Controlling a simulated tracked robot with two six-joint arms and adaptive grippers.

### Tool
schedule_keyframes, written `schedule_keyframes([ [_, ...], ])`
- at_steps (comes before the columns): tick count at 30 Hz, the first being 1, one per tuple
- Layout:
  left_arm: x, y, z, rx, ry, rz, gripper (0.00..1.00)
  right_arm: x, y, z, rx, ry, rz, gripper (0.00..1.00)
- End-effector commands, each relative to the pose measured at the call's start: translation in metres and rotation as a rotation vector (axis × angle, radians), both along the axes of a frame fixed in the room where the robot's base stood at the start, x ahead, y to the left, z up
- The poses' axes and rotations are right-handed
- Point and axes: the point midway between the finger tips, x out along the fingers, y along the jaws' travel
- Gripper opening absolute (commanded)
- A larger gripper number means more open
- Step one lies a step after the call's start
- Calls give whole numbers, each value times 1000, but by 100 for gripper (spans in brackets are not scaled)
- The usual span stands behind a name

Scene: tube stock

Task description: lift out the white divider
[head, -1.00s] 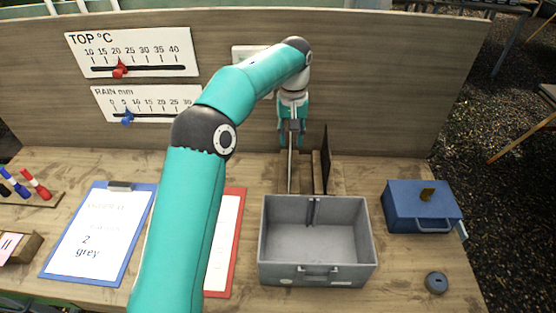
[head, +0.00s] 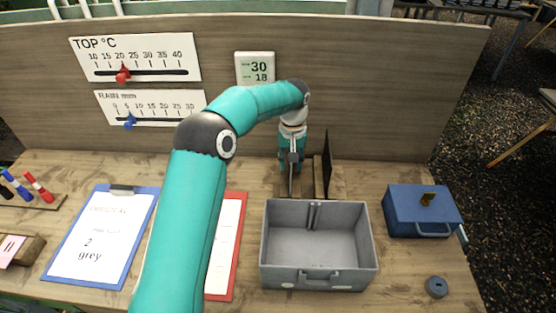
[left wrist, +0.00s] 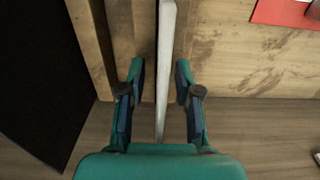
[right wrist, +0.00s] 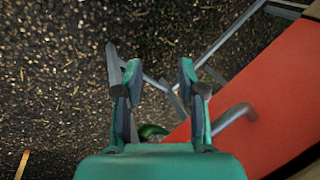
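The white divider is a thin pale upright plate (head: 291,183) behind the grey bin, beside wooden rack pieces (head: 318,178). In the left wrist view the divider (left wrist: 166,50) runs between my left gripper's fingers (left wrist: 160,85). My left gripper (head: 290,158) is low over it, open, with a visible gap on each side of the plate, the right one narrower. The divider's lower part is hidden in the head view. My right gripper (right wrist: 155,75) is open and empty in the right wrist view, and is out of the head view.
A dark upright panel (head: 327,160) stands close right of the gripper. The empty grey bin (head: 318,278) is in front; a blue box (head: 420,205) is at right. A back board (head: 390,90) rises behind. Gravel (right wrist: 60,80) and a red surface (right wrist: 280,95) show by my right gripper.

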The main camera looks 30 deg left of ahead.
Motion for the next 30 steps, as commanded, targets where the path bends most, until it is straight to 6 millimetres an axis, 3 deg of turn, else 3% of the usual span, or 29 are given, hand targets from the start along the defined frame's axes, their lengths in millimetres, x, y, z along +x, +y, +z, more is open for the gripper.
schedule_keyframes([
  [1,0,0,0,0,0,0,27,0,0,0,0,0,0,40],
  [6,0,0,1,0,0,0,0,0,0,0,0,0,0,40],
  [21,0,1,4,0,0,2,0,0,0,-1,0,0,0,40],
  [30,0,1,34,0,-5,2,0,0,0,-3,0,0,0,40],
])
